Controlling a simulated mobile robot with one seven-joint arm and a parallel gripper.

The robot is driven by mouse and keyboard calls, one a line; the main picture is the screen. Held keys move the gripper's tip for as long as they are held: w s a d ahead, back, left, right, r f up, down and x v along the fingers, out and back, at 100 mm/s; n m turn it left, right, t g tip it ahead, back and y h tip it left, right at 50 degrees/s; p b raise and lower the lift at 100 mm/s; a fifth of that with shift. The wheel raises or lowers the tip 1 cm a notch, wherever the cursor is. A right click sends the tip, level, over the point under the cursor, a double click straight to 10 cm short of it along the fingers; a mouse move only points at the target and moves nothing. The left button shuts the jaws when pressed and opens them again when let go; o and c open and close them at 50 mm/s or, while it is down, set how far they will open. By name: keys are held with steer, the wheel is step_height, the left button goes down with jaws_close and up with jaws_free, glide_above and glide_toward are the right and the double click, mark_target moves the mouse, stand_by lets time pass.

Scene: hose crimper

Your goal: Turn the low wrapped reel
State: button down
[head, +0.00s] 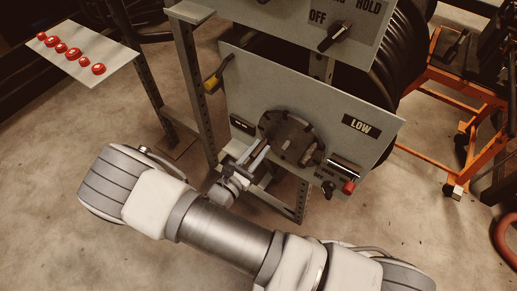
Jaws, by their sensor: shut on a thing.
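The low reel (290,134) is a dark round disc on the front of the lower grey panel (240,85), beside a LOW label (361,126). Short pegs or grips stand out near its rim, but its wrapping is too small to make out. My gripper (262,152) is at the lower left part of the disc, with its fingers shut on a part at the rim. The held part is mostly hidden by the fingers.
A yellow-handled lever (212,82) is at upper left. Above is a panel with an OFF/HOLD switch (337,36). A plate with red buttons (75,53) stands left. An orange frame (455,80) stands right.

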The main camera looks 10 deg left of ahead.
mark_target(272, 147)
stand_by(0.9)
steer(key=d+f+n, duration=0.1)
steer(key=s+d+f+n+p, duration=0.1)
steer(key=shift+d+f+n, duration=0.2)
steer(key=shift+f+n, duration=0.15)
steer(key=shift+n, duration=0.05)
steer(key=shift+a+r, duration=0.1)
steer(key=shift+r, duration=0.05)
steer(key=c, duration=0.7)
jaws_free()
steer(key=shift+a+r, duration=0.1)
steer(key=p+v, duration=0.3)
steer(key=v, duration=1.4)
steer(key=shift+s, duration=0.15)
